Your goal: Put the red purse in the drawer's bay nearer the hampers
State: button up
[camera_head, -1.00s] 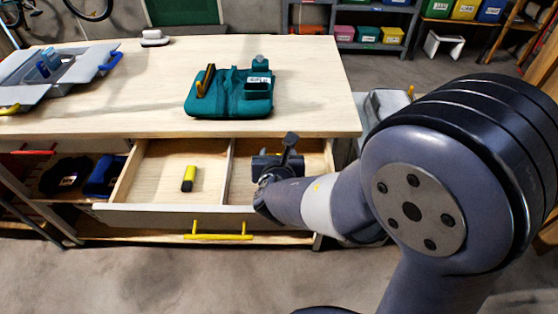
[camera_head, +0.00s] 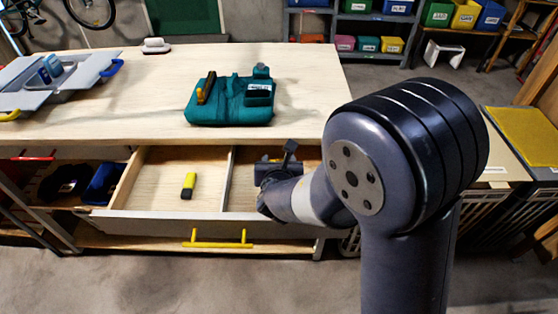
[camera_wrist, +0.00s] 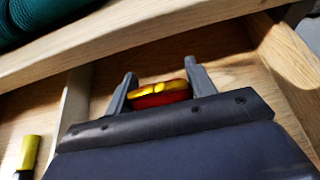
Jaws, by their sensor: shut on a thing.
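The red purse (camera_wrist: 150,101), with a yellow top edge, sits between my gripper's two fingers in the wrist view. My gripper (camera_wrist: 160,78) is shut on it. In the head view, my gripper (camera_head: 278,165) is over or in the right bay of the open drawer (camera_head: 165,216), and the purse is hidden there. A divider (camera_head: 227,178) splits the drawer into two bays; it also shows in the wrist view (camera_wrist: 73,115). The right bay is on the side of the hampers (camera_head: 505,215). I cannot tell whether the purse touches the bay floor.
A yellow and black object (camera_head: 189,186) lies in the left bay. The workbench top (camera_head: 300,85) overhangs the drawer's back and carries a teal organizer (camera_head: 228,100) and a grey tray (camera_head: 20,100). A yellow drawer handle (camera_head: 217,244) is at the front.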

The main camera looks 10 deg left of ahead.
jog(key=o, duration=1)
jog(key=shift+c, duration=0.2)
jog(key=shift+r+p, duration=0.15)
jog(key=shift+p, duration=0.2)
jog(key=p+v, duration=0.1)
jog(key=v, duration=1.1)
